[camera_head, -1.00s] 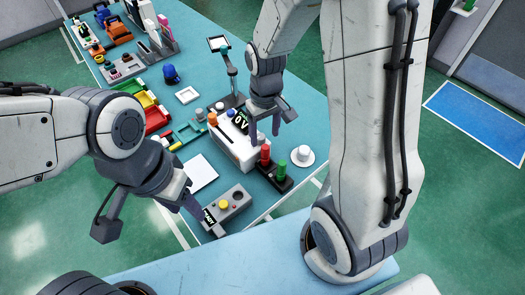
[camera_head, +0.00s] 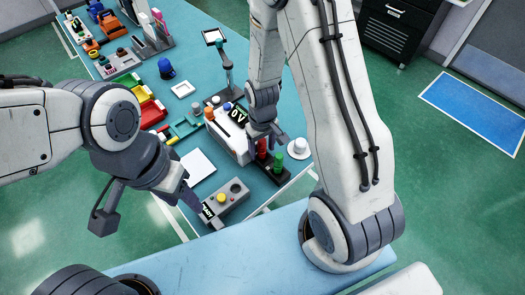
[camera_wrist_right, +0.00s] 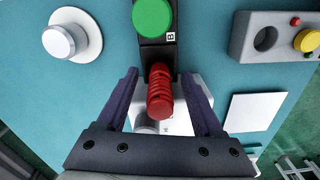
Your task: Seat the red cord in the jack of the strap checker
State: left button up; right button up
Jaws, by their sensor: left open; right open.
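The red cord's ribbed red grip (camera_wrist_right: 160,92) stands in a black holder (camera_wrist_right: 158,52) marked B, beside a green one (camera_wrist_right: 153,17). My right gripper (camera_wrist_right: 159,76) is open, with one finger on each side of the red grip and gaps to both. In the head view the red grip (camera_head: 262,149) shows partly beneath that gripper (camera_head: 266,135). A grey box with a yellow button, apparently the strap checker (camera_head: 236,202), has a dark round hole (camera_head: 236,188), also seen in the right wrist view (camera_wrist_right: 265,38). My left gripper (camera_head: 192,198) is open at the box's left end.
A white unit (camera_head: 226,140) reading 0V stands just left of the holder. A white knob on a round base (camera_head: 298,148) is to its right. A white sheet (camera_head: 197,165) lies behind the grey box. Coloured bins (camera_head: 152,112) stand farther back.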

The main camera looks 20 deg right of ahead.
grip_shut()
